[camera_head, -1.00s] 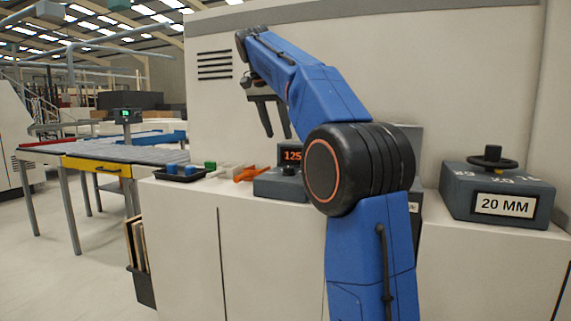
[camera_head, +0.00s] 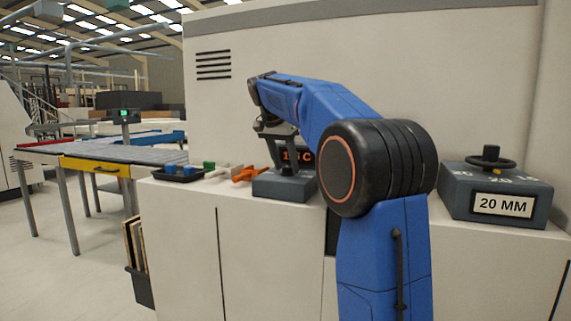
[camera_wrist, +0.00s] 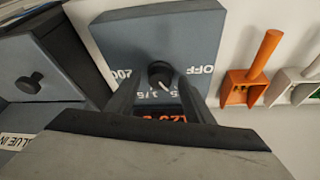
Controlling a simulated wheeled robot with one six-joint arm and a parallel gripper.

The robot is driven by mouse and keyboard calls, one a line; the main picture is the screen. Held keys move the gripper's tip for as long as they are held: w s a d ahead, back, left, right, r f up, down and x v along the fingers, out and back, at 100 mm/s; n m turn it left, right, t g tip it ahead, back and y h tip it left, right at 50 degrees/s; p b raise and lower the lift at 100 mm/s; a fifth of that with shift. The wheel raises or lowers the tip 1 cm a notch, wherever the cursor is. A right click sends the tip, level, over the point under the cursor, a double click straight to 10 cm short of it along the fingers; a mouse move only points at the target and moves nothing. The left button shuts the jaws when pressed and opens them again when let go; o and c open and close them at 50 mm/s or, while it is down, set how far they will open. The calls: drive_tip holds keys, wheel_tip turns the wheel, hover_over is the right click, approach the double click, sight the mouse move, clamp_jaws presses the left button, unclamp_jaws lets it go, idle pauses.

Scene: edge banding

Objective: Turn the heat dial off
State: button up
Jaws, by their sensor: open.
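The heat dial (camera_wrist: 159,72) is a small black round knob on a grey-blue box (camera_wrist: 150,30) in the wrist view. The labels OFF (camera_wrist: 203,69) and 200 appear upside down on the box; a white mark shows on the knob. My gripper (camera_wrist: 159,84) is open, its two dark fingers on either side of the dial; I cannot tell whether they touch it. In the head view my gripper (camera_head: 285,165) points down over the heat box (camera_head: 283,187), hiding the dial and part of the orange-red display (camera_head: 305,156).
An orange tool (camera_head: 249,174) and a black tray with blue pieces (camera_head: 180,175) lie left of the box. A second box with a handwheel and a 20 MM label (camera_head: 503,205) stands at the right. The machine's tall pale wall (camera_head: 400,60) rises behind the ledge.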

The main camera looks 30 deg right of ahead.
drive_tip(key=c, duration=1)
drive_tip(key=shift+c, duration=0.2)
drive_tip(key=n, duration=0.2)
drive_tip(key=n+t, duration=0.1)
drive_tip(key=n, duration=0.1)
drive_tip(key=n+t+y, duration=0.1)
drive_tip(key=n, duration=0.1)
drive_tip(key=shift+s+d, duration=0.25)
drive_tip(key=shift+s, duration=0.05)
drive_tip(key=shift+d+n+t+y, duration=0.15)
drive_tip(key=shift+n+y, duration=0.45)
drive_tip(key=shift+n, duration=0.9)
drive_tip(key=shift+d+n+t+y, duration=0.1)
drive_tip(key=shift+n+t+y, duration=0.35)
drive_tip(key=shift+n, duration=1.05)
drive_tip(key=shift+g+y, duration=0.25)
drive_tip(key=shift+g, duration=0.05)
drive_tip(key=o, duration=1)
drive_tip(key=shift+o, duration=0.2)
drive_tip(key=shift+s+r, duration=0.1)
